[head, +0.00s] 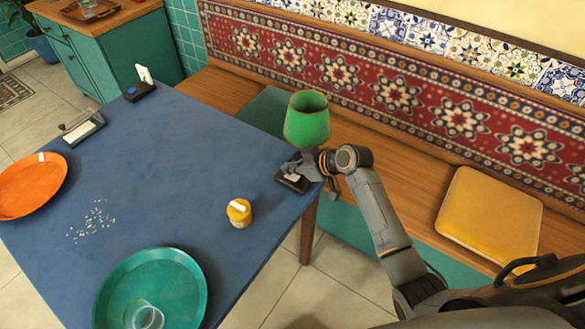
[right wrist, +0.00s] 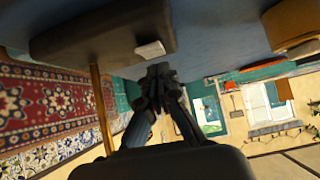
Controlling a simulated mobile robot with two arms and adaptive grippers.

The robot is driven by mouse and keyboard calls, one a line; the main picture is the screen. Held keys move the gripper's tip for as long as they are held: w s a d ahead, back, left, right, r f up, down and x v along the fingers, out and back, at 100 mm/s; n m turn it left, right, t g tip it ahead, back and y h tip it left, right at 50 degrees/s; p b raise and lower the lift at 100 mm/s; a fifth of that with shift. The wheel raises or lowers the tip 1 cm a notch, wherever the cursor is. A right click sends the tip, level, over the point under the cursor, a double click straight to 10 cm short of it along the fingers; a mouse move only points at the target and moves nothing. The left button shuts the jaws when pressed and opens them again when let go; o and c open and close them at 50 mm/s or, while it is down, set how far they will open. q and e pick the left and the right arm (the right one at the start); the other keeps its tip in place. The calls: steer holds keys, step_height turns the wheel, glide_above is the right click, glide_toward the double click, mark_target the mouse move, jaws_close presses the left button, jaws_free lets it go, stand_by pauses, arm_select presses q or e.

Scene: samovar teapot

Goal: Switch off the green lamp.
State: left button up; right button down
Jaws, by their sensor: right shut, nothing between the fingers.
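The green lamp (head: 307,122) stands at the right corner of the blue table, with a bright green shade above a dark base (head: 291,184). I cannot tell surely whether it is lit. My right gripper (head: 294,170) is at the base, shut and empty, partly covering it. The right wrist view appears upside down. There the dark base (right wrist: 85,38) carries a pale switch (right wrist: 150,49), and the shut fingertips (right wrist: 159,72) are close to it; I cannot tell whether they touch. A brass stem (right wrist: 101,105) runs from the base. My left gripper is not in view.
The blue table (head: 180,170) holds a yellow container (head: 239,213), a teal tray (head: 172,262) with a glass, an orange tray (head: 30,188), crumbs, a box with a blue button (head: 132,91) and another small device (head: 83,131). A bench with a yellow cushion (head: 490,218) lies right.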

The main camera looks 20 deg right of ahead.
steer(key=v, duration=1.2)
stand_by(0.3)
